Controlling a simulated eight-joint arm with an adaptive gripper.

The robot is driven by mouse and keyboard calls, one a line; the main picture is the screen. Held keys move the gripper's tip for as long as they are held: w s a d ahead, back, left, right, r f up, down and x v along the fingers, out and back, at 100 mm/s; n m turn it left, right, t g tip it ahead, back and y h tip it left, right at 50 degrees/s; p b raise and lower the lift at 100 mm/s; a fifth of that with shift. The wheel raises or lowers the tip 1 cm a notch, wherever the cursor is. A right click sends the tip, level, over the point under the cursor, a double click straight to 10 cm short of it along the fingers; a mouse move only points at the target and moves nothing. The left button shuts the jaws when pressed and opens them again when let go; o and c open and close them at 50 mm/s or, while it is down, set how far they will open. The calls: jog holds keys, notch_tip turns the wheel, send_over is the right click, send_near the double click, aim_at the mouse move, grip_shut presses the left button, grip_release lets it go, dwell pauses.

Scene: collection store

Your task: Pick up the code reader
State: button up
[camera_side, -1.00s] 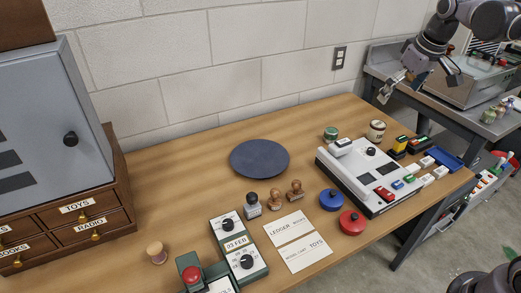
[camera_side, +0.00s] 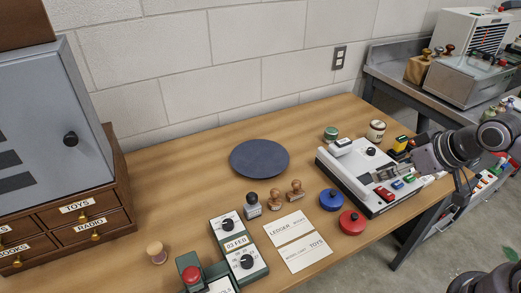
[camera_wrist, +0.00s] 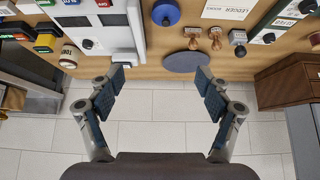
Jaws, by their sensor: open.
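I cannot pick out the code reader with certainty. A pale hand-sized piece (camera_side: 342,146) lies at the far left end of the white and grey console (camera_side: 345,178), but its kind is too small to tell. Yellow and black blocks (camera_side: 400,143) stand just beyond the console's right side; they also show at the upper left of the wrist view. My gripper (camera_side: 400,172) is over the right part of the console in the side view and hides some of it. In the wrist view my gripper (camera_wrist: 161,80) has its fingers wide apart with nothing between them.
A dark round mat (camera_side: 259,158) lies mid-table. A white tin (camera_side: 376,131) stands behind. The back left tabletop is clear.

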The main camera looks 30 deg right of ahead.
jog(key=shift+c, duration=0.8)
